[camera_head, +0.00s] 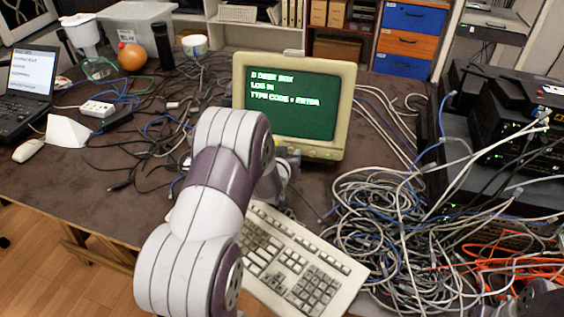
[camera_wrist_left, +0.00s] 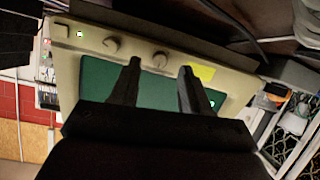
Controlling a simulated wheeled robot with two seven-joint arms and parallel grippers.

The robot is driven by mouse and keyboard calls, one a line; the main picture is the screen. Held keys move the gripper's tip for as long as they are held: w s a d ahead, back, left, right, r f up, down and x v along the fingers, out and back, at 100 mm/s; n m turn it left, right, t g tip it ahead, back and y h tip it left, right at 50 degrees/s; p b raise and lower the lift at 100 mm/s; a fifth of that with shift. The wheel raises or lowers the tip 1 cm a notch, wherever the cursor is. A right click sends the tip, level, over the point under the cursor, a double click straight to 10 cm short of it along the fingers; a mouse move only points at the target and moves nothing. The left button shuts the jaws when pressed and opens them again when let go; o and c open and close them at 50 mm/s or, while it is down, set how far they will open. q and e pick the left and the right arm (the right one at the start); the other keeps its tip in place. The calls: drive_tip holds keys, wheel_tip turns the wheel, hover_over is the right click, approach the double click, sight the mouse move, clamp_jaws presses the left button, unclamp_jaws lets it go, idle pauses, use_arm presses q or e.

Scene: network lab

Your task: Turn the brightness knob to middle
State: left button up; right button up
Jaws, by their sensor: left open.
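A beige monitor (camera_head: 294,105) with a lit green screen stands on the desk. In the left wrist view its lower bezel shows upside down, with two round knobs, one at the left (camera_wrist_left: 112,44) and one at the right (camera_wrist_left: 160,60). No label tells me which is brightness. My left gripper (camera_wrist_left: 160,67) is open and empty, its fingertips on either side of the right knob in the picture; I cannot tell whether they touch it. In the head view, my left arm mostly hides the gripper and covers the lower left bezel. My right gripper is not in view.
A beige keyboard (camera_head: 297,265) lies below the monitor. A large cable tangle (camera_head: 385,225) fills the desk at right, beside stacked network gear (camera_head: 515,130). A square button (camera_wrist_left: 62,31) and a yellow note (camera_wrist_left: 203,73) are on the bezel. Cables also clutter the left.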

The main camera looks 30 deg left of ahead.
use_arm(q)
drive_tip(key=v, duration=1)
drive_tip(key=shift+p, duration=0.4)
drive_tip(key=shift+d, duration=0.1)
drive_tip(key=s+d+m+g+h, duration=0.1)
drive_tip(key=s+d+g, duration=0.2)
drive_tip(key=s+d, duration=0.1)
drive_tip(key=s+d+f+m+g+h, duration=0.1)
drive_tip(key=s+d+m+g, duration=0.1)
drive_tip(key=s+d+g, duration=0.1)
drive_tip(key=s+d+f+m+g+h, duration=0.1)
drive_tip(key=s+d+g+h, duration=0.1)
drive_tip(key=s+d+g, duration=0.2)
drive_tip(key=shift+s+d+m, duration=0.15)
drive_tip(key=shift+s+d, duration=0.3)
drive_tip(key=shift+s, duration=0.35)
drive_tip(key=shift+s+d+m, duration=0.15)
drive_tip(key=shift+s+d, duration=0.3)
drive_tip(key=shift+s, duration=0.3)
wheel_tip(320, 180, up, 13)
drive_tip(key=s+g+p, duration=0.1)
drive_tip(key=s+p, duration=0.1)
drive_tip(key=p, duration=1)
drive_tip(key=shift+s+d+f, duration=0.2)
drive_tip(key=shift+s+d, duration=0.1)
